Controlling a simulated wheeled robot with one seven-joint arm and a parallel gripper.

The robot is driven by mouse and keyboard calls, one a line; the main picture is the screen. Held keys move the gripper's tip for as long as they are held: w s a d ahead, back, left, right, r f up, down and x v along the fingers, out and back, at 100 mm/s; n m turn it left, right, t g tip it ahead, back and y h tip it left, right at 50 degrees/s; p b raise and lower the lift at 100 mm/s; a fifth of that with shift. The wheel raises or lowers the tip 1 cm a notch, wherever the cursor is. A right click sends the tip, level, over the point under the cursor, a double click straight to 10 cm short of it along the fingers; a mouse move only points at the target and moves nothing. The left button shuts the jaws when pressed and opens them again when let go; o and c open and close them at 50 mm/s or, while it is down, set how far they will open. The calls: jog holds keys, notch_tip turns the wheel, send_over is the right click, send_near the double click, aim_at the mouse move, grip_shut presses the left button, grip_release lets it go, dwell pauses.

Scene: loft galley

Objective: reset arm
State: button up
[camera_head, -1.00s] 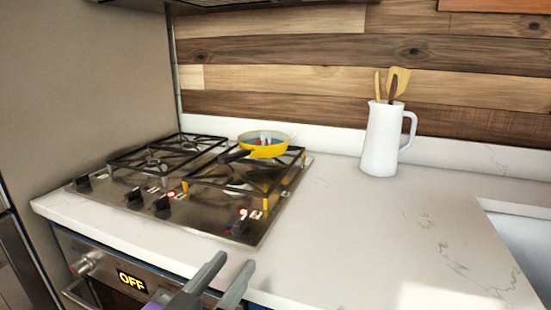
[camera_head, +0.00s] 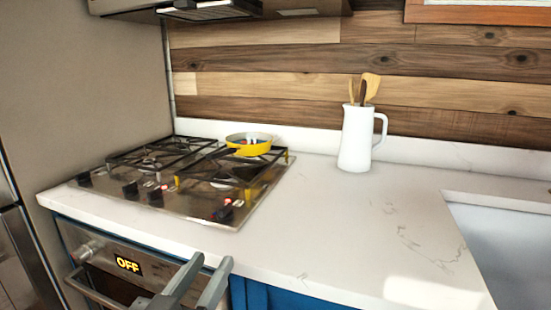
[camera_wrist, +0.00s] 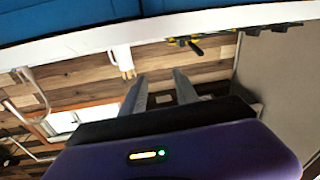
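My gripper (camera_head: 199,283) shows at the bottom of the head view, in front of the oven and below the counter's front edge. Its two grey fingers are spread apart with nothing between them. In the wrist view the gripper (camera_wrist: 158,82) also shows open and empty, and the picture there is upside down, with the counter edge at the top.
A gas cooktop (camera_head: 205,199) holds a yellow pan (camera_head: 249,149) on a back burner. A white jug (camera_head: 355,140) with wooden utensils stands on the counter (camera_head: 310,215). A sink (camera_head: 505,250) is at right. An oven (camera_head: 100,262) reads OFF.

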jog(key=a+f+n+y, duration=0.3)
jog(key=a+n+y, duration=0.25)
jog(key=y, duration=0.25)
jog(key=s+d+f+n+g+y, duration=0.1)
jog(key=s+d+f+n+y, duration=0.3)
jog(key=s+d+f, duration=0.4)
jog(key=s+d+f+m+g+h, duration=0.1)
jog(key=s+d+f+m+h, duration=0.35)
jog(key=s+d, duration=0.9)
jog(key=s+d+f+m+g+h, duration=0.1)
jog(key=s+d+f+m+h, duration=0.35)
jog(key=s+d, duration=0.9)
notch_tip(320, 180, up, 13)
jog(key=n+y+p, duration=0.1)
jog(key=p, duration=1.3)
jog(key=shift+w+d+r, duration=0.15)
jog(key=shift+w+d, duration=0.3)
